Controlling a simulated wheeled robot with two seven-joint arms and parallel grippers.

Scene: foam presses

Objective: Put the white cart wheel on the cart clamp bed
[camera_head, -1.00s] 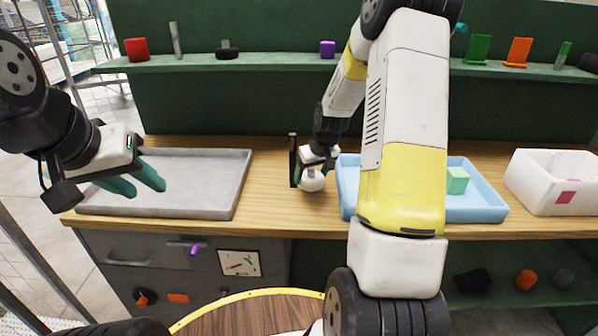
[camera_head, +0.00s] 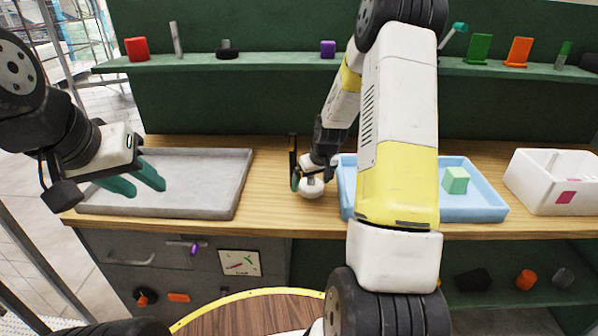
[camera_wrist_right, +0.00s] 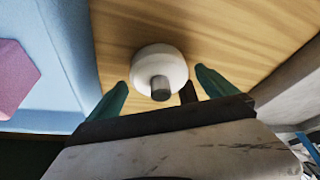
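The white cart wheel, as I take it, is a white round piece (camera_head: 313,190) on the wooden bench, left of the blue tray. In the right wrist view the wheel (camera_wrist_right: 158,62) has a grey stub pointing toward the camera. My right gripper (camera_wrist_right: 161,80) is open, with its teal fingertips on either side of the wheel. I cannot tell whether they touch it. My left gripper (camera_head: 147,188) is open and empty over the grey tray. A dark upright piece (camera_head: 293,146) stands beside the wheel. I cannot identify the cart clamp bed; my right arm hides part of the bench.
The grey tray (camera_head: 200,211) lies at left. The blue tray (camera_head: 480,213) holds a green block (camera_head: 455,180). A white bin (camera_head: 540,198) stands at right. A green shelf (camera_head: 270,62) with small items runs behind.

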